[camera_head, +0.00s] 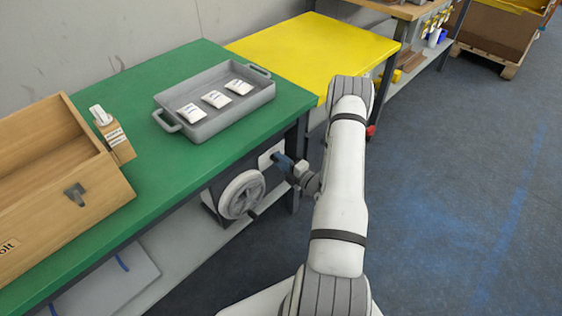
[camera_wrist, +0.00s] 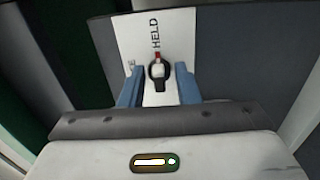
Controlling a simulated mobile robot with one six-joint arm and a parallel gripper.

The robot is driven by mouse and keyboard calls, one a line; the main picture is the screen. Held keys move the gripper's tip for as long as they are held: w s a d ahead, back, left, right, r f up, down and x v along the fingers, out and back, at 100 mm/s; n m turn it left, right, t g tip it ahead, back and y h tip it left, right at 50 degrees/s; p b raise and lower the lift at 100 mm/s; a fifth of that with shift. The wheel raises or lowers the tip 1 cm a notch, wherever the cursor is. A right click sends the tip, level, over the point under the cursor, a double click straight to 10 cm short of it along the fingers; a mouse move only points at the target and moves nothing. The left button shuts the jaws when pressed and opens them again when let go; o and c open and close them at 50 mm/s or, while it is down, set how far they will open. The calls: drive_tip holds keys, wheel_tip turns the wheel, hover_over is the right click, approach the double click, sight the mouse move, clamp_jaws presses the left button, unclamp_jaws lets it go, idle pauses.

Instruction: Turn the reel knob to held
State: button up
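The reel knob (camera_wrist: 158,72) is a small dark and white knob on a white plate (camera_wrist: 172,25) in the wrist view. The word HELD stands on the plate above the knob. A red mark shows at the knob's top, on the side toward HELD, and a dark part extends downward. My gripper (camera_wrist: 158,86) has its two blue fingers on either side of the knob, apart, with visible gaps. In the head view my gripper (camera_head: 281,162) is at the white plate (camera_head: 266,155) under the green bench, and hides the knob.
A grey reel wheel (camera_head: 242,194) with a crank is just left of my gripper. The green bench (camera_head: 190,65) above carries a grey tray (camera_head: 240,108) with white packets and a wooden box (camera_head: 95,205). A bench leg (camera_head: 294,190) is close behind. Floor at right is free.

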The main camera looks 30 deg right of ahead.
drive_tip(key=shift+o, duration=0.2)
drive_tip(key=p+v, duration=0.1)
drive_tip(key=v, duration=0.6)
drive_tip(key=shift+s, duration=0.4)
drive_tip(key=shift+d, duration=0.1)
